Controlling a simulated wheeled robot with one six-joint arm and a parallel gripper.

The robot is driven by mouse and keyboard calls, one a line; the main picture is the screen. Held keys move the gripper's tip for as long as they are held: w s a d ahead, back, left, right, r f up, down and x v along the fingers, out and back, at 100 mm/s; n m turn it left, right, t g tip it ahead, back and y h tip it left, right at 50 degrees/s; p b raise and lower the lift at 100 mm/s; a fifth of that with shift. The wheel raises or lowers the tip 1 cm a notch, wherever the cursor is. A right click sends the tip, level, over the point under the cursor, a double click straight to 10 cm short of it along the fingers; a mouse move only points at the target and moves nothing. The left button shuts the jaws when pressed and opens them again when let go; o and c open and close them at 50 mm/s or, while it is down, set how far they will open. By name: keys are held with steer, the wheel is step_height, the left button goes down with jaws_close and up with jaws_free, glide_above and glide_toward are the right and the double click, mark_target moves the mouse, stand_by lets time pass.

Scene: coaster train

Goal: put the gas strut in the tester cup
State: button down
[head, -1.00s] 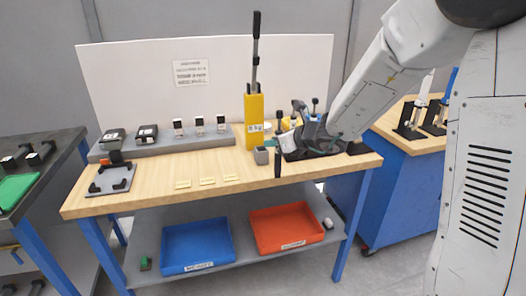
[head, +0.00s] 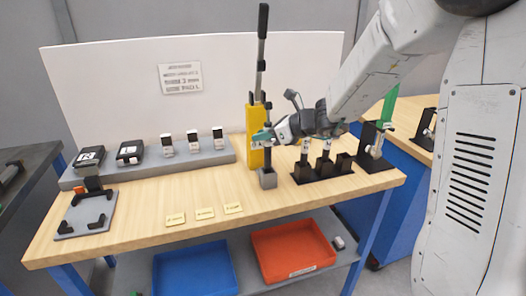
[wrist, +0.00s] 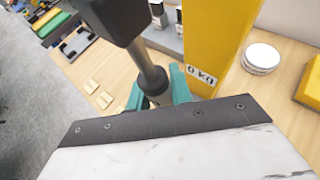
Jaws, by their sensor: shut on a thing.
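My gripper (head: 264,138), with teal fingers, is shut on the gas strut (head: 268,157). The strut is dark with a grey rod and stands about upright. In the wrist view the strut (wrist: 152,75) passes between the fingers, with its black end close to the camera. The tester cup (head: 267,180) is a small grey square cup at the foot of the yellow tester (head: 254,150). The strut's lower end is at the cup's mouth in the head view; I cannot tell how deep it sits. The cup is hidden in the wrist view.
A black rack (head: 322,170) with struts stands right of the cup. The tester's tall lever (head: 261,60) rises behind my gripper. A grey shelf (head: 150,170) with devices lies left. Yellow labels (head: 205,213) lie in front on otherwise clear wood.

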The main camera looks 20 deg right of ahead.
steer(key=shift+f, duration=2.05)
steer(key=c, duration=1.3)
jaws_free()
steer(key=shift+f, duration=0.2)
steer(key=shift+o, duration=0.2)
